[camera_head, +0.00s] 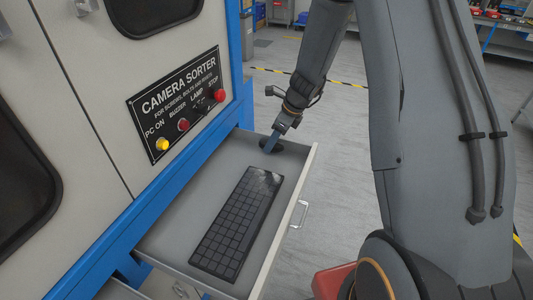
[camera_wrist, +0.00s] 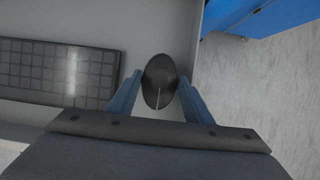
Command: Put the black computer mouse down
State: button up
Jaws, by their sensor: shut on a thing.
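The black computer mouse (camera_wrist: 159,82) is between the two blue fingers of my gripper (camera_wrist: 158,88) in the wrist view, and both fingers touch its sides. In the head view the mouse (camera_head: 272,147) is at the far end of the open drawer (camera_head: 176,236), with my gripper (camera_head: 270,143) coming down on it from above. The gripper is shut on the mouse. Whether the mouse touches the drawer floor, I cannot tell. A black keyboard (camera_head: 238,222) lies in the drawer nearer the camera, apart from the mouse; it also shows left in the wrist view (camera_wrist: 58,72).
The drawer's front wall has a handle (camera_head: 299,214) on the right. The camera sorter panel (camera_head: 180,105) with a yellow button and several red ones is on the cabinet to the left. Drawer floor is bare left of the keyboard. Grey floor lies beyond the drawer.

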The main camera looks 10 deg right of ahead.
aim_at(273, 150)
jog(key=shift+f+p, duration=0.3)
jog(key=shift+f, duration=1.95)
jog(key=shift+f, duration=0.1)
jog(key=o, duration=0.8)
